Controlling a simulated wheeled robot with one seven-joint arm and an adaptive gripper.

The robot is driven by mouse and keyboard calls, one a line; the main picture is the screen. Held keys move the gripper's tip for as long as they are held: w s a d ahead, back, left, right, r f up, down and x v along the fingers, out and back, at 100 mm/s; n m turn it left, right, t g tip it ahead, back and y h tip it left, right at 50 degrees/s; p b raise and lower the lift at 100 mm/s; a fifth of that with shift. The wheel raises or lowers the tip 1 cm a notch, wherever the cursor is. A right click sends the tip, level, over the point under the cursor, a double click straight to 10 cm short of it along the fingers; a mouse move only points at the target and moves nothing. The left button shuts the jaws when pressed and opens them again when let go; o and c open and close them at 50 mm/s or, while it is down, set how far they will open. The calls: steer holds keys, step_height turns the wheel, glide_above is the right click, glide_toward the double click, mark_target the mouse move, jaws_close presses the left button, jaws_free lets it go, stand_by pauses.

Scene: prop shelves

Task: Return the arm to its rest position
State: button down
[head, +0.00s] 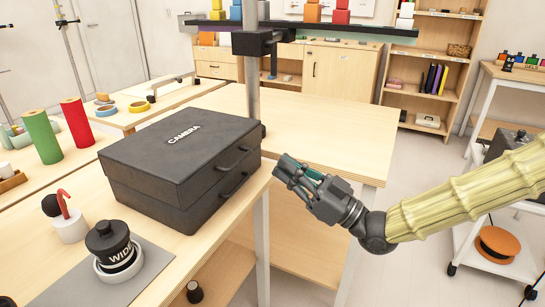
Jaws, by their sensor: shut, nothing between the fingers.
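My gripper (284,173) is shut and empty. It hangs in the air in the middle of the head view, at the end of my arm, which reaches in from the right in a pale yellow ribbed sleeve. The fingertips point left, just right of the black case (185,155) lettered "CAMERA". They look close to the table's right edge; I cannot tell the exact gap. The gripper holds nothing.
The black case stands on a wooden table (190,250). A black lens-like item (108,240) and a white pot (70,228) stand front left. A pole (252,90) rises behind the case. Another wooden table (330,125) lies behind. A white cart (480,240) stands right.

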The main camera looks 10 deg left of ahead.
steer(key=s+d+f+m+h, duration=0.2)
steer(key=f+m+h, duration=0.15)
steer(key=f, duration=0.85)
steer(key=s+d+f+m+t+h, duration=0.1)
steer(key=d+f+m+h, duration=0.25)
steer(key=f, duration=0.85)
steer(key=s+d+f+m+h, duration=0.25)
steer(key=f+h, duration=0.25)
steer(key=f, duration=0.8)
steer(key=s+d+f+m+g+h, duration=0.25)
steer(key=s+d+f, duration=0.35)
steer(key=f, duration=0.4)
steer(key=s+d+f+m+g+h, duration=0.2)
steer(key=s+d+f+h, duration=0.25)
steer(key=s+d, duration=0.4)
steer(key=s+d+f+m+g+h, duration=0.1)
steer(key=s+d+f+g+h, duration=0.2)
steer(key=s+d+f, duration=0.5)
step_height(320, 180, up, 23)
steer(key=s+p, duration=0.1)
steer(key=p, duration=2)
steer(key=shift+a+r, duration=0.2)
steer(key=shift+a, duration=0.15)
